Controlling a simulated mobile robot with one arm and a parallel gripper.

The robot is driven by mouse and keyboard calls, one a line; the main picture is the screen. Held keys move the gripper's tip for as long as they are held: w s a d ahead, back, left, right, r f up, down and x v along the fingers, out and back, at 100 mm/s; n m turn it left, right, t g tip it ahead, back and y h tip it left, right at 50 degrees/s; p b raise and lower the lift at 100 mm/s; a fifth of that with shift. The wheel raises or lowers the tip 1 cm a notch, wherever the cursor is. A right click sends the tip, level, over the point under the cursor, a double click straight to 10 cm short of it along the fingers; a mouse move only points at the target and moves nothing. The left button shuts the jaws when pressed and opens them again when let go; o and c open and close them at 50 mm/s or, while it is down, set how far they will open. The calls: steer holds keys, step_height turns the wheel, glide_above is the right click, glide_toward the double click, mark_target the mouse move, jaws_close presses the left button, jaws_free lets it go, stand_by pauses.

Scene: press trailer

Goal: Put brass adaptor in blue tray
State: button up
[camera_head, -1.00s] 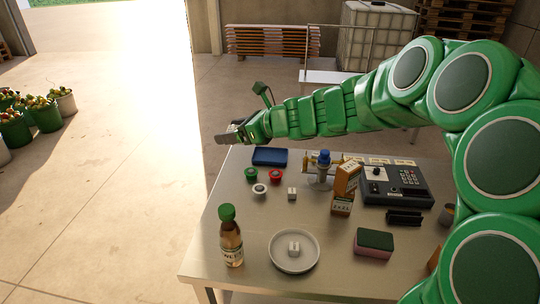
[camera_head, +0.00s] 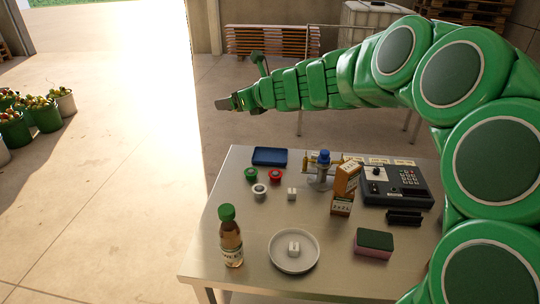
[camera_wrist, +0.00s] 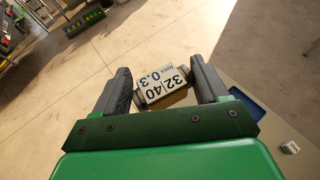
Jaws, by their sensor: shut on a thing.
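My gripper (camera_head: 226,104) is raised in the air beyond the table's far left corner in the head view. In the wrist view, its two dark fingers (camera_wrist: 163,88) are shut on the brass adaptor (camera_wrist: 163,86), a small piece with a white label reading "32/40" and "0.3". I cannot make out the adaptor in the head view. The blue tray (camera_head: 270,157) lies flat on the table's far left edge, below and to the right of my gripper. Part of the tray (camera_wrist: 250,104) shows at the right in the wrist view, partly hidden by my gripper.
The table (camera_head: 215,235) holds green (camera_head: 251,174), red (camera_head: 276,175) and grey (camera_head: 259,190) round pieces near the tray. A bottle (camera_head: 231,240), a round dish (camera_head: 314,262), boxes (camera_head: 346,180) and a keypad device (camera_head: 398,183) stand around. Open floor lies left.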

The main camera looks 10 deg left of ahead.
steer(key=shift+w+d+r+m+t+h, duration=0.65)
steer(key=shift+w+d+m+t+h, duration=1.9)
steer(key=shift+w+m+h, duration=2.45)
steer(key=d+f+m+h, duration=0.2)
steer(key=d+m+h, duration=0.4)
glide_toward(276, 149)
steer(key=shift+h, duration=0.4)
steer(key=r, duration=0.1)
steer(key=d+r, duration=0.1)
steer(key=r, duration=0.1)
steer(key=d+r, duration=0.1)
steer(key=r, duration=0.1)
steer(key=shift+w+d, duration=0.1)
steer(key=shift+w, duration=0.25)
steer(key=shift+w+a+f, duration=0.25)
steer(key=shift+w+f, duration=0.55)
steer(key=shift+f, duration=0.15)
steer(key=shift+w+a+f, duration=0.25)
steer(key=shift+w+f, duration=0.55)
steer(key=shift+f, duration=1.8)
